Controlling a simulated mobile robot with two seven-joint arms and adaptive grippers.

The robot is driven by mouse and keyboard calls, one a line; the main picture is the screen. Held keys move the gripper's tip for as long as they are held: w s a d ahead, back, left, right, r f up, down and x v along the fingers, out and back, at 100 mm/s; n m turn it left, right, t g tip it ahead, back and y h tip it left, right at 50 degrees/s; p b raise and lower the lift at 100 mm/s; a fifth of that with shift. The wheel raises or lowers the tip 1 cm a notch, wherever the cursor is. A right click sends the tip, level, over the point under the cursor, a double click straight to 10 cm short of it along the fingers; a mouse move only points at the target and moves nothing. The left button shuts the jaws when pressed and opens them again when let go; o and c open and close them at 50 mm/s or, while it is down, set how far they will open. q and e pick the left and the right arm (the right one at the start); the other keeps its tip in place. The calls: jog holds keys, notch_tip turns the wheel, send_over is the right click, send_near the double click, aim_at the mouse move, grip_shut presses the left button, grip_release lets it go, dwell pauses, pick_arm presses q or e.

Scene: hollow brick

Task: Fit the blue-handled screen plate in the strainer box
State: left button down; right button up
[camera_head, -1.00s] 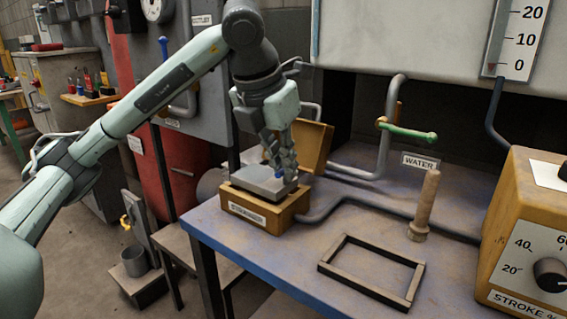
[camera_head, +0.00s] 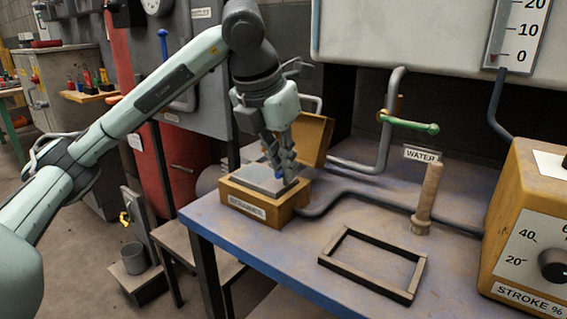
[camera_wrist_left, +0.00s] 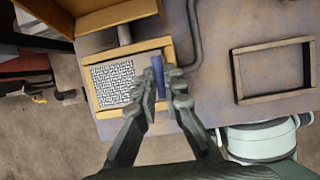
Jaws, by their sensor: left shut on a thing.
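The strainer box (camera_head: 265,213) is a yellow-brown open-topped box with a label on its front, at the left end of the blue bench. Its lid (camera_head: 314,140) stands open behind it. The grey screen plate (camera_head: 258,176) lies at the box opening, inside the rim as far as I can see; whether it is fully seated I cannot tell. In the left wrist view its mesh (camera_wrist_left: 112,82) is framed by the box walls. My left gripper (camera_head: 280,172) points down over the plate, shut on its blue handle (camera_wrist_left: 158,74). My right gripper is out of view.
A dark rectangular frame (camera_head: 342,272) lies on the bench (camera_head: 300,243) to the right. A wooden peg-like post (camera_head: 428,195) stands behind it. Pipes with a green-handled valve (camera_head: 410,124) run behind the box. A yellow dial unit (camera_head: 510,225) stands at the right.

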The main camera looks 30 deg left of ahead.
pick_arm(q)
jog(key=shift+f+b, duration=0.45)
jog(key=shift+f, duration=0.1)
jog(key=c, duration=1.6)
grip_release()
jog(key=shift+o, duration=0.2)
jog(key=v, duration=1.2)
